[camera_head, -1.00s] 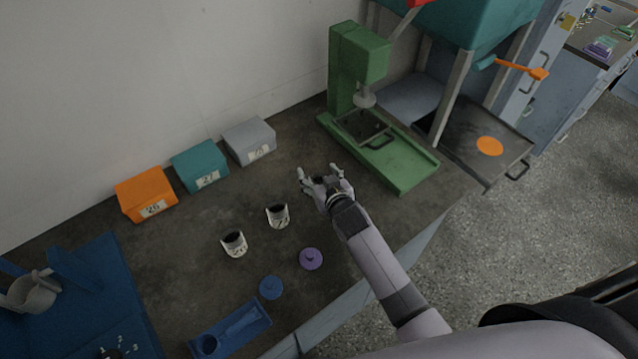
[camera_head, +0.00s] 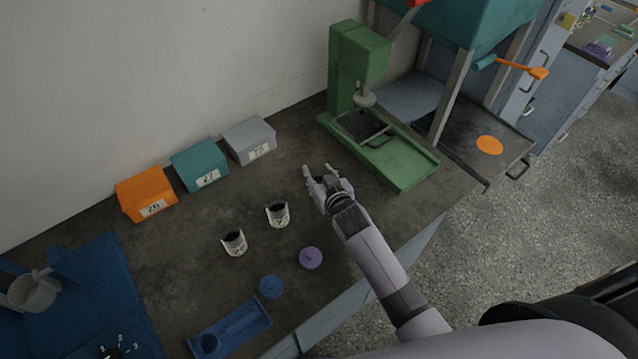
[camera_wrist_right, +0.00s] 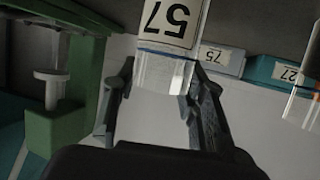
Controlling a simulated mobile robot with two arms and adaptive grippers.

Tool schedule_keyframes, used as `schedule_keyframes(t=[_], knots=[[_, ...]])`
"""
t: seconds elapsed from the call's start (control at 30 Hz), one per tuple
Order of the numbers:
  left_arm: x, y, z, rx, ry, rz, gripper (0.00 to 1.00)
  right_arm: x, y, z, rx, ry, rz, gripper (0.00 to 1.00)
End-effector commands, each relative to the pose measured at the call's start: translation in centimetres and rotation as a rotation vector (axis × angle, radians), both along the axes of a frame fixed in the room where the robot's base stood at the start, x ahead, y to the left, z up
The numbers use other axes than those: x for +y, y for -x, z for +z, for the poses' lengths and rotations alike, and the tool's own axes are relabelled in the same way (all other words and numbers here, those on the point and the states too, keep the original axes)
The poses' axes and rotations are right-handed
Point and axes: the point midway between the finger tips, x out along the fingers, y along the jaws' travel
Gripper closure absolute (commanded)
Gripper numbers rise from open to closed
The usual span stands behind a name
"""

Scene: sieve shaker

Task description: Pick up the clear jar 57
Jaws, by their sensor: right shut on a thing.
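The clear jar 57 (camera_wrist_right: 165,68) shows in the right wrist view between my two fingers. Its white label reads 57 and appears upside down there, with a blue line by the clear part. My right gripper (camera_wrist_right: 163,92) is shut on it, one finger on each side. In the head view my right gripper (camera_head: 320,172) is over the dark bench, left of the green press. The jar itself is hard to make out there.
Two open jars with white labels (camera_head: 234,243) (camera_head: 278,215) stand nearby. Purple (camera_head: 311,258) and blue (camera_head: 271,287) lids lie in front. Orange (camera_head: 146,193), teal (camera_head: 199,164) and grey (camera_head: 249,140) boxes line the wall. The green press (camera_head: 405,172) stands close on the right.

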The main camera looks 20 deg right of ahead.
Motion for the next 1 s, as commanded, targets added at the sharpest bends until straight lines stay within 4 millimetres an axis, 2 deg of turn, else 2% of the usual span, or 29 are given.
schedule_keyframes(t=[0.27, 0.47, 0.67, 1.0], knots=[[0.0, 0.0, 0.0, 0.001, 0.000, 0.000, 0.60, 0.0, 0.0, 0.1, -0.001, 0.000, 0.000, 0.93], [0.0, 0.0, 0.0, 0.001, 0.000, 0.000, 0.60, 0.0, -0.1, 1.4, -0.004, 0.000, 0.000, 0.93], [0.0, 0.1, -0.1, 0.001, 0.000, 0.000, 0.60, 0.0, -0.1, 5.0, -0.007, 0.000, 0.000, 0.93], [0.0, 0.1, -0.6, 0.001, 0.000, 0.000, 0.60, 0.0, -0.1, 13.5, -0.007, 0.000, 0.000, 0.93]])
